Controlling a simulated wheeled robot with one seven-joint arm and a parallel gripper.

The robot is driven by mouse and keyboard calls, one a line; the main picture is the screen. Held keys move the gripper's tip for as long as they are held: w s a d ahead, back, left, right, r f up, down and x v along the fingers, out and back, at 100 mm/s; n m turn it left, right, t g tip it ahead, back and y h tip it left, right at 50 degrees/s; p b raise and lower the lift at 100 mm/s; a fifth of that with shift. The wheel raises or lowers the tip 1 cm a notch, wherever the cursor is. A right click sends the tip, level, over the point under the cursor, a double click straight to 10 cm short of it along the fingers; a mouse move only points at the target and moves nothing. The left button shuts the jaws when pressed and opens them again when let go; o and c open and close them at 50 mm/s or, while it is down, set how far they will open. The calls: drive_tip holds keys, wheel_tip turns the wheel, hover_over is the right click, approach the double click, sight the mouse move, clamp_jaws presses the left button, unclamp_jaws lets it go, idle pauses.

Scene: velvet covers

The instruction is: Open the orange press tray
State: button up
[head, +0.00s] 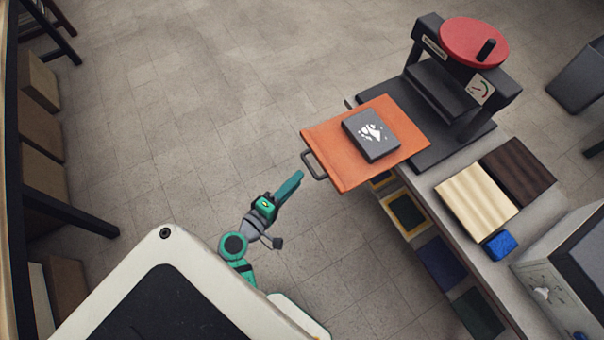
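The orange press tray (335,150) sticks out from the dark press (440,95) over the front edge of the bench. Its dark handle (314,168) is at its outer left edge. A dark grey block with a white print (371,135) lies on the tray.
The press has a red wheel (474,43) on top. A pale wood board (476,198), a dark board (518,171) and a blue block (501,245) lie on the bench. A grey machine (570,270) stands at the right. Open floor (200,120) lies left of the tray.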

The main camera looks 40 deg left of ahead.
drive_tip(key=shift+s+r, duration=0.15)
drive_tip(key=shift+s, duration=0.75)
drive_tip(key=shift+s+r, duration=0.2)
drive_tip(key=shift+s, duration=0.7)
drive_tip(key=shift+s+r, duration=0.15)
drive_tip(key=shift+s, duration=0.75)
drive_tip(key=s+d+f+m+g+y, duration=0.2)
drive_tip(key=s+d+f+m+g, duration=0.25)
drive_tip(key=d+f, duration=0.4)
drive_tip(key=s+d+r+m+t+h, duration=0.1)
drive_tip(key=s+d+r+m+t, duration=0.1)
drive_tip(key=d+r+m, duration=0.4)
drive_tip(key=s+d+r+m+t+h, duration=0.1)
drive_tip(key=s+d+r+m, duration=0.3)
drive_tip(key=d+r, duration=0.6)
drive_tip(key=d+m+t, duration=0.1)
drive_tip(key=m, duration=0.1)
drive_tip(key=shift+r+m, duration=0.15)
drive_tip(key=shift+m, duration=0.2)
drive_tip(key=shift+s+d, duration=0.1)
drive_tip(key=shift+s, duration=0.1)
